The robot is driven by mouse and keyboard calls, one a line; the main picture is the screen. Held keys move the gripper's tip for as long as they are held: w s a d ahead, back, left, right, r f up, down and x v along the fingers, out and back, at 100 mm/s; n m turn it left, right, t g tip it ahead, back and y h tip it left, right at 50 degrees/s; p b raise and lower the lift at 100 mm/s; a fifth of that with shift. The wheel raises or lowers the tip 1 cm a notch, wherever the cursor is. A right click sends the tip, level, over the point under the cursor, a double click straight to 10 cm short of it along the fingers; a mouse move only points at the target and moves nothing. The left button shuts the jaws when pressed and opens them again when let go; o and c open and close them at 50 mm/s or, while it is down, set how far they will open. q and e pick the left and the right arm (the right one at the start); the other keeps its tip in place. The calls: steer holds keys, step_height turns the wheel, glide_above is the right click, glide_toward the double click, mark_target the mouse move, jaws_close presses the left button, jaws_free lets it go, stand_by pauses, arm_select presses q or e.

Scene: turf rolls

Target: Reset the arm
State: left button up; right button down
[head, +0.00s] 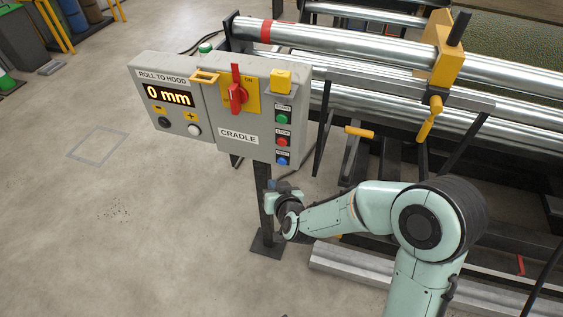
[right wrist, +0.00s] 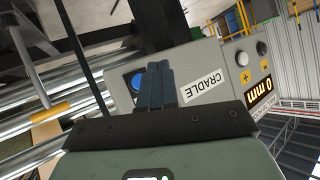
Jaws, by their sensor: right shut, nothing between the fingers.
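My right arm (head: 350,210) comes in from the lower right of the head view and is bent at the elbow. My right gripper (head: 284,186) is just below the grey control box (head: 222,125), in front of its post. In the right wrist view its two dark fingers (right wrist: 158,72) are shut together and hold nothing. There the box appears upside down, and a blue button (right wrist: 133,81) is partly hidden behind the fingers. In the head view that blue button (head: 281,160) is the lowest in a column under green and red ones. My left gripper is not in view.
The box has a red rotary switch (head: 237,92) and a display (head: 168,96) reading 0 mm. Steel rollers (head: 370,50) with a yellow clamp (head: 450,52) stand behind at the right. Open concrete floor (head: 90,200) lies to the left.

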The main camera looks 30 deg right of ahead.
stand_by(0.5)
steer(key=s+a+f+g+y, duration=0.1)
steer(key=s+a+f+g, duration=0.1)
steer(key=s+f, duration=0.35)
steer(key=s+a+f+n+g+y, duration=0.1)
steer(key=s+a+f+g, duration=0.1)
steer(key=f, duration=0.7)
steer(key=s+a+f+g+y, duration=0.1)
steer(key=s+a+f+g, duration=0.1)
steer(key=s+f, duration=0.35)
steer(key=s+a+f+g+y, duration=0.2)
steer(key=s+a+f+g, duration=0.1)
steer(key=s+f, duration=0.35)
steer(key=s+a+f+g+y, duration=0.1)
steer(key=s+a+f+g, duration=0.2)
steer(key=s+f, duration=0.35)
arm_select(q)
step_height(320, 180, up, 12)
steer(key=p, duration=1.2)
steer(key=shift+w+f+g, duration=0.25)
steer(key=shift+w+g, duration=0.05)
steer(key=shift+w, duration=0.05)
arm_select(e)
step_height(320, 180, up, 12)
steer(key=s+g, duration=0.1)
steer(key=s, duration=0.1)
steer(key=shift+s+r, duration=0.2)
steer(key=shift+r, duration=0.05)
steer(key=shift+a, duration=0.1)
